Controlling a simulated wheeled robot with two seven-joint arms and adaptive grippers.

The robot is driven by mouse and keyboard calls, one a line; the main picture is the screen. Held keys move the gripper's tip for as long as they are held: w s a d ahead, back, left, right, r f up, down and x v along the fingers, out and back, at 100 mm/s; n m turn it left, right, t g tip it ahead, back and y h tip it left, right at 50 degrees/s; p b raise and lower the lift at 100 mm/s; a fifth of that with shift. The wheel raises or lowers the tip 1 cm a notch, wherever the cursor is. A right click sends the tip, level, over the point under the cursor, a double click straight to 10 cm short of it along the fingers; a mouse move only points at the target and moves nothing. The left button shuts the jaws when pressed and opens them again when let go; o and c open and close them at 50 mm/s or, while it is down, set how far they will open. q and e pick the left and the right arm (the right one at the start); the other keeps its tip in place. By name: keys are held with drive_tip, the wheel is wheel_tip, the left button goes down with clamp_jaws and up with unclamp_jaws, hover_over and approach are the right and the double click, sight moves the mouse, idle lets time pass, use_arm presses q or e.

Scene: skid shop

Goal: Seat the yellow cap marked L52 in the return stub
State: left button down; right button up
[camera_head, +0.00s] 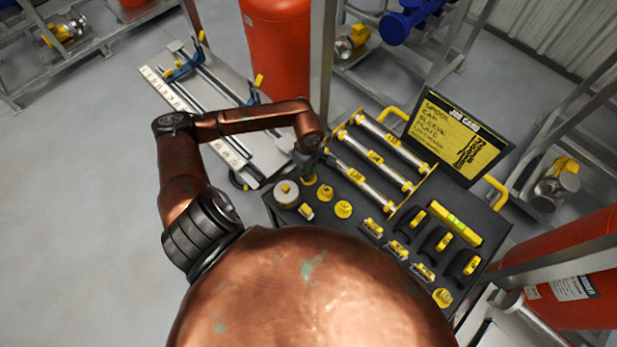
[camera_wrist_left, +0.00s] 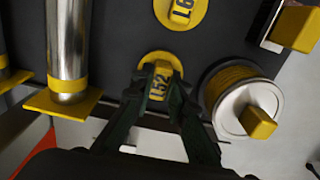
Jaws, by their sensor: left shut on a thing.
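The yellow cap marked L52 (camera_wrist_left: 161,66) sits at the edge of the dark tray (camera_wrist_left: 112,22), between the fingers of my left gripper (camera_wrist_left: 160,97) in the left wrist view. The fingers are shut on the cap's upright tab. Whether the cap is lifted off the tray I cannot tell. I cannot make out which part is the return stub. My right gripper is not in view.
A white-faced round piece with a yellow tab (camera_head: 287,192) stands close beside the gripper. A job card (camera_head: 456,134) stands behind. A pale skid plate (camera_head: 226,85) with rails lies back left, beside a red cylinder (camera_head: 278,45).

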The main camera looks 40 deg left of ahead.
use_arm(q)
drive_tip(key=shift+r+p, duration=0.45)
drive_tip(key=shift+r, duration=0.65)
drive_tip(key=shift+r+p, duration=0.5)
drive_tip(key=shift+r, duration=0.7)
drive_tip(key=shift+r+p, duration=0.45)
drive_tip(key=shift+r, duration=0.65)
